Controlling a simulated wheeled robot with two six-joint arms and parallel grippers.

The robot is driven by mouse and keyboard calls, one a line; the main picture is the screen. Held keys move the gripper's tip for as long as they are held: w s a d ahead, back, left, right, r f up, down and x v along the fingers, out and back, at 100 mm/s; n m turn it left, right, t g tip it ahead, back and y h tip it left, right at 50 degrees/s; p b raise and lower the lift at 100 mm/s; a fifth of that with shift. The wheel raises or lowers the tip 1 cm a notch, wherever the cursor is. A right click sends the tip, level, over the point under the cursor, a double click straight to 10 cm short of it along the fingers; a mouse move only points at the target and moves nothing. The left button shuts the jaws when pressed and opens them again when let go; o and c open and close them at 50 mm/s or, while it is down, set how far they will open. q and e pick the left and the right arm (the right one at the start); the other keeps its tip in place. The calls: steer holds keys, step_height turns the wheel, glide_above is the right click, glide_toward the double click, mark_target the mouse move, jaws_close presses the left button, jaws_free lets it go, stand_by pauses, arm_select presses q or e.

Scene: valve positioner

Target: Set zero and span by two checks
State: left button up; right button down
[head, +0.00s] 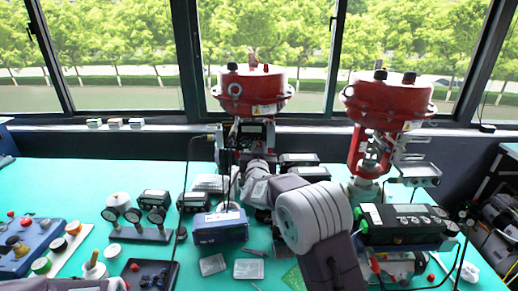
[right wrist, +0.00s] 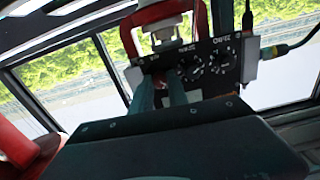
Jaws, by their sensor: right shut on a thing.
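Two red valve actuators stand at the back of the teal table, the left one (head: 252,90) and the right one (head: 388,100). A dark positioner panel with dials (right wrist: 205,66) is mounted under a red yoke in the right wrist view; in the head view my arm partly hides the left valve's lower parts. My right gripper (right wrist: 162,90) reaches this panel with its teal fingers shut on what looks like a knob at the panel's left part. The knob is mostly hidden by the fingers. In the head view my right gripper (head: 248,156) is at the left valve. My left gripper is not in view.
Pressure gauges on a stand (head: 137,217) and a blue box (head: 220,227) are left of my right arm. A black device with a green end (head: 405,217) is to its right. Clear trays (head: 249,268) lie in front. Cables hang near the left valve. A blue panel (head: 30,245) is far left.

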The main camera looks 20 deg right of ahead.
steer(key=m+b, duration=0.2)
steer(key=m, duration=0.1)
steer(key=shift+f+m+b, duration=0.15)
steer(key=shift+m+b, duration=0.15)
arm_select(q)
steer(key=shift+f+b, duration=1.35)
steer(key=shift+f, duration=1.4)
arm_select(e)
steer(key=shift+m, duration=2.2)
steer(key=c, duration=1.3)
jaws_free()
arm_select(q)
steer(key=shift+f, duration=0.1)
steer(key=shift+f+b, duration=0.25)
steer(key=shift+b, duration=0.1)
arm_select(e)
steer(key=v, duration=0.9)
steer(key=shift+r, duration=0.25)
